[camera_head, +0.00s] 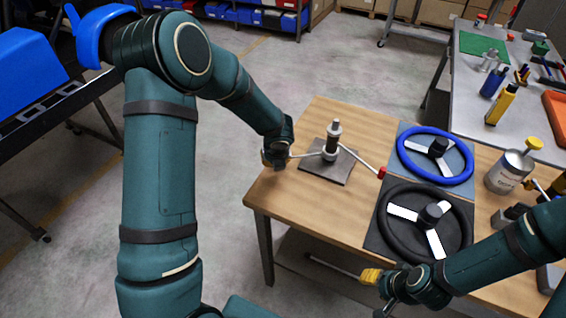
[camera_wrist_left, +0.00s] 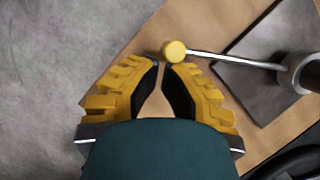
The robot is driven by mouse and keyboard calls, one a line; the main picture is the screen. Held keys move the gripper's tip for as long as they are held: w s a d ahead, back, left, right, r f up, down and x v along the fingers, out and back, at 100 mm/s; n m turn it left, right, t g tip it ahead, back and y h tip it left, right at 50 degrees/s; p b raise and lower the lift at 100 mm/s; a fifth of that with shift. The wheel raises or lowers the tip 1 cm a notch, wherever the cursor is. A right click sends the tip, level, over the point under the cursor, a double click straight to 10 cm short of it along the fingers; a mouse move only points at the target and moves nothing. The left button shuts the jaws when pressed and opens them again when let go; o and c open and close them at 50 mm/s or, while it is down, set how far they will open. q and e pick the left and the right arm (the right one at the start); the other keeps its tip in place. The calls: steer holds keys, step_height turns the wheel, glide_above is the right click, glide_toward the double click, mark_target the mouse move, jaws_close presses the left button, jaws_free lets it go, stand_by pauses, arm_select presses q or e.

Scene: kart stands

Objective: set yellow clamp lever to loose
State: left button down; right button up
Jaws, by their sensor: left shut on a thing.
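The clamp stand has a grey square base plate (camera_head: 327,170) and an upright post (camera_head: 333,138) on the wooden table. The yellow clamp lever (camera_head: 305,155) is a thin rod reaching left from the post; its yellow knob (camera_wrist_left: 174,50) shows in the left wrist view. My left gripper (camera_head: 277,154) is at this knob and shut on it; its yellow fingers (camera_wrist_left: 160,65) converge there. A second lever with a red knob (camera_head: 382,172) points right and toward the front. My right gripper (camera_head: 371,276) is at the table's front side, its fingertips too small to judge.
A black steering wheel (camera_head: 388,237) and a blue steering wheel (camera_head: 408,165) lie on mats right of the clamp. A white can (camera_head: 505,172) stands further right. A grey bench (camera_head: 466,85) with tools stands behind. The table's left edge is below my left gripper.

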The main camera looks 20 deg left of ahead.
arm_select(q)
steer(key=shift+w+a+r+m+p, duration=0.15)
steer(key=shift+w+a+m+p, duration=0.65)
steer(key=shift+w+p, duration=0.3)
steer(key=shift+w+a+f+m+h+p, duration=0.2)
steer(key=shift+w+a+m+h+p, duration=0.2)
steer(key=shift+p, duration=0.3)
arm_select(e)
steer(key=shift+d+r, duration=0.1)
steer(key=shift+r, duration=2.35)
arm_select(q)
steer(key=shift+d, duration=0.15)
arm_select(e)
steer(key=shift+f, duration=0.1)
